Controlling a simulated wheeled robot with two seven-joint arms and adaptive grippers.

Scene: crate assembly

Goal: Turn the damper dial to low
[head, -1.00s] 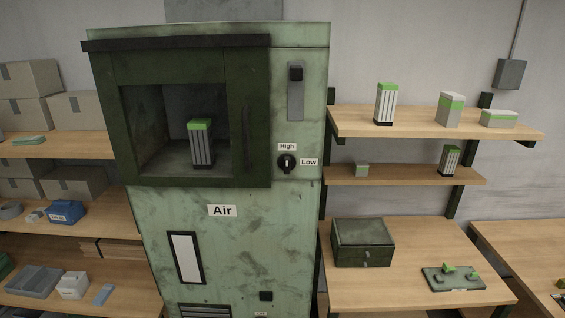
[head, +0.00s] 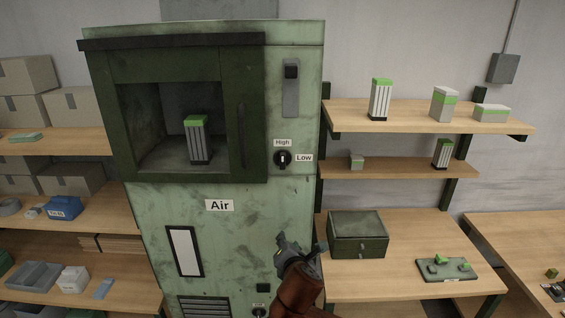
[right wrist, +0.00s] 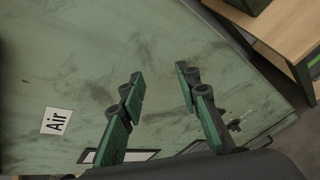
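The damper dial (head: 282,158) is a black round knob with a pale pointer mark on the green Air cabinet (head: 232,245). The mark looks upright, toward the High label (head: 283,142) above it; the Low label (head: 304,157) is to its right. My right gripper (head: 301,246) is in front of the cabinet, well below the dial. In the right wrist view its two fingers (right wrist: 160,76) are spread apart with nothing between them. I cannot make out the dial in that view. My left gripper is not in view.
The cabinet has an open recess holding a green-topped cartridge (head: 198,140). A slider switch (head: 291,88) is above the dial, and a second small knob (head: 259,312) sits low down. Shelves with a dark green box (head: 357,234) stand on the right. Space before the dial is clear.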

